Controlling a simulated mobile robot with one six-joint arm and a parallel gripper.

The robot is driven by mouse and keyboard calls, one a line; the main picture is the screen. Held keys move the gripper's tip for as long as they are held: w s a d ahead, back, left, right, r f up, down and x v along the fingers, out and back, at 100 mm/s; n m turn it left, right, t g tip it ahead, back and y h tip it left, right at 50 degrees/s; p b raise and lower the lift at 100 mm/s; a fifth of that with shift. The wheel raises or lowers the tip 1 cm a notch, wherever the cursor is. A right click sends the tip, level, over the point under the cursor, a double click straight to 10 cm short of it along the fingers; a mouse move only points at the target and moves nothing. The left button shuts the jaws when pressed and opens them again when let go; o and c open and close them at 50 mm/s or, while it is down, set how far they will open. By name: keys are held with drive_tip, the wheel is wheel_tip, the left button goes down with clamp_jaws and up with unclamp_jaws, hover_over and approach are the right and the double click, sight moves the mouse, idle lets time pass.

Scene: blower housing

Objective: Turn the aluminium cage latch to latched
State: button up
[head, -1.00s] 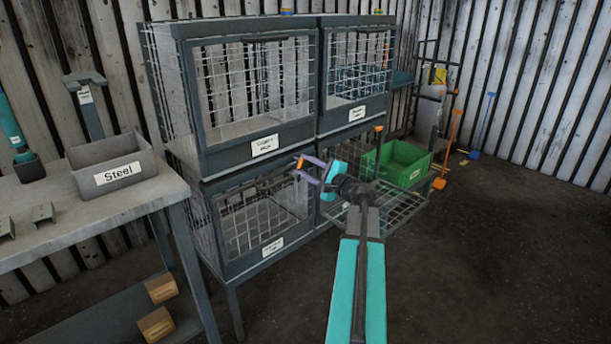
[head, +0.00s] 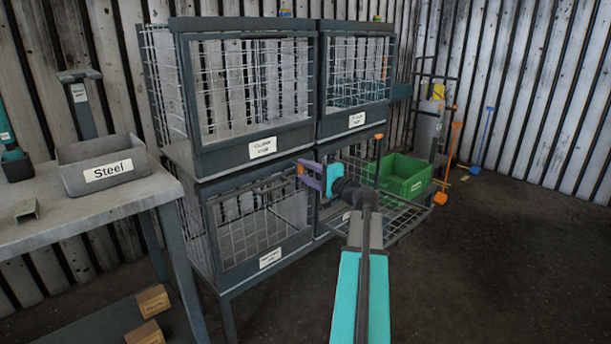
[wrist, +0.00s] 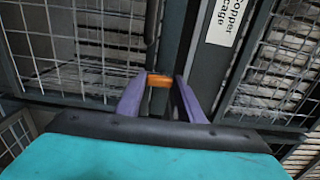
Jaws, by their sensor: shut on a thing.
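The orange latch handle (head: 300,169) is at the upper right of the lower left cage (head: 262,222), whose label is too small to read. In the wrist view the orange handle (wrist: 160,80) lies crosswise between the purple fingertips. My gripper (head: 306,176) has its fingers closed on this handle; in the wrist view the gripper (wrist: 162,84) hides little of it. I cannot tell from the frames whether the latch is latched.
A label reading "Copper cage" (wrist: 224,22) is close by in the wrist view. An open mesh door (head: 405,218) and a green crate (head: 402,178) are to the right of my arm. A table with a Steel bin (head: 102,166) stands at the left. Floor at the right is clear.

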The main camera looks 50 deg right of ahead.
idle(0.3)
drive_tip(key=o, duration=1.1)
drive_tip(key=shift+c, duration=0.2)
drive_tip(key=s+a+p, duration=0.1)
drive_tip(key=s+p, duration=0.1)
drive_tip(key=s, duration=1.1)
drive_tip(key=shift+s, duration=0.4)
